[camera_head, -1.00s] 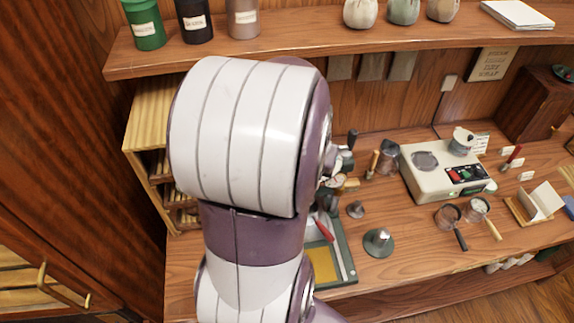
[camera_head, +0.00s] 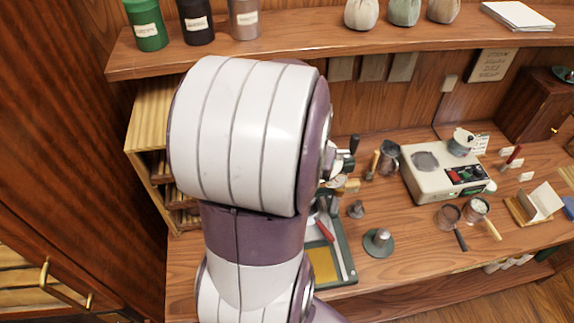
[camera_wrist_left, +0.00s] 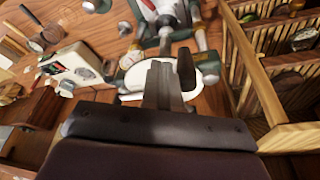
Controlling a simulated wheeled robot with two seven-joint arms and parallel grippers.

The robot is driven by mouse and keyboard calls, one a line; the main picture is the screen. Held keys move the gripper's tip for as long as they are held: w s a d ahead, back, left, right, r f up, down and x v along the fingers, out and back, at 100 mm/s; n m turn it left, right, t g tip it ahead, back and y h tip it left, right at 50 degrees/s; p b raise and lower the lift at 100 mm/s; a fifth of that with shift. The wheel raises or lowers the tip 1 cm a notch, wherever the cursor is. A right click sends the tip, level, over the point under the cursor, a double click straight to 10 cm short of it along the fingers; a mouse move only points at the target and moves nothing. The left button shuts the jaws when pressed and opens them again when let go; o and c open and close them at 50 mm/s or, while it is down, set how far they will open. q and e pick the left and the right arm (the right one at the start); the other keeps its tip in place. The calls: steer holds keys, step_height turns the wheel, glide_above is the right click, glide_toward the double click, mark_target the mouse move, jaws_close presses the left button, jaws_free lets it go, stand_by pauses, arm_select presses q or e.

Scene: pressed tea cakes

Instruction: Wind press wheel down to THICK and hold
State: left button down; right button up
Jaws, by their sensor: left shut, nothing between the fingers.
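The press is mostly hidden behind my left arm in the head view. Its right edge shows there, with a dark handle knob (camera_head: 354,143) standing up. No THICK mark is readable. My right gripper is not in view.
A cream machine (camera_head: 435,172) stands to the right on the counter. Two strainers, a green-based stand (camera_head: 378,242) and a green tray (camera_head: 340,262) lie nearer. A shelf (camera_head: 300,48) with cans runs above. Wooden pigeonholes (camera_wrist_left: 270,75) are close by in the wrist view.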

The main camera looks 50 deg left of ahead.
arm_select(q)
steer(key=shift+w+d+r, duration=0.15)
steer(key=shift+w+d, duration=0.1)
steer(key=shift+d, duration=0.1)
step_height(320, 180, up, 7)
steer(key=p, duration=0.7)
steer(key=shift+r, duration=0.1)
